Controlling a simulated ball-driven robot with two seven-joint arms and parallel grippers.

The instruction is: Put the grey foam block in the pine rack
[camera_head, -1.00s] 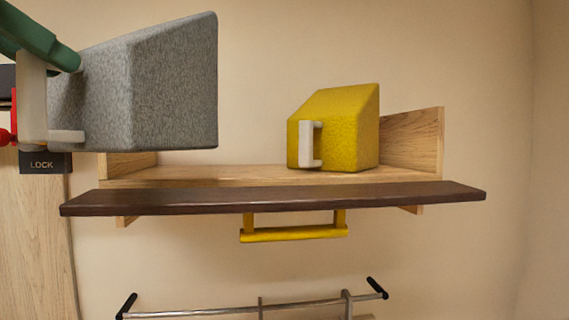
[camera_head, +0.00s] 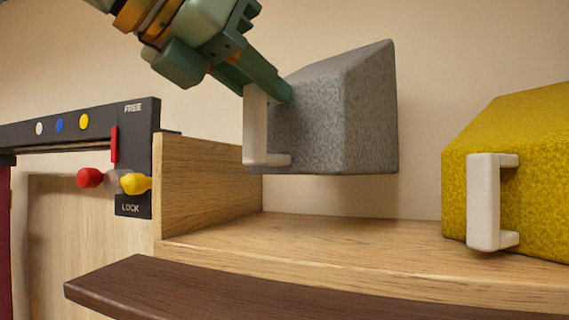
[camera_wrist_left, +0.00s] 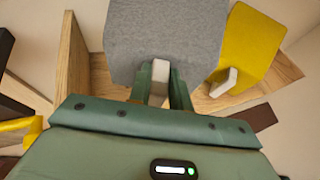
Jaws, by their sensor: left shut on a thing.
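The grey foam block (camera_head: 345,115) is a wedge-topped block with a white handle (camera_head: 256,130) on its near side. My left gripper (camera_head: 270,92) is shut on that handle and holds the block above the pine rack (camera_head: 330,236). The block hangs just right of the rack's left side wall, with shelf visible below it. In the left wrist view the grey block (camera_wrist_left: 165,40) is in front of the fingers (camera_wrist_left: 160,85), with the handle between them. My right gripper is not in view.
A yellow block (camera_head: 515,170) with a white handle stands on the right part of the rack. A dark wooden ledge (camera_head: 250,295) runs along the rack's front. A dark frame with a lever marked FREE and LOCK (camera_head: 135,150) is at left. The shelf's left part is clear.

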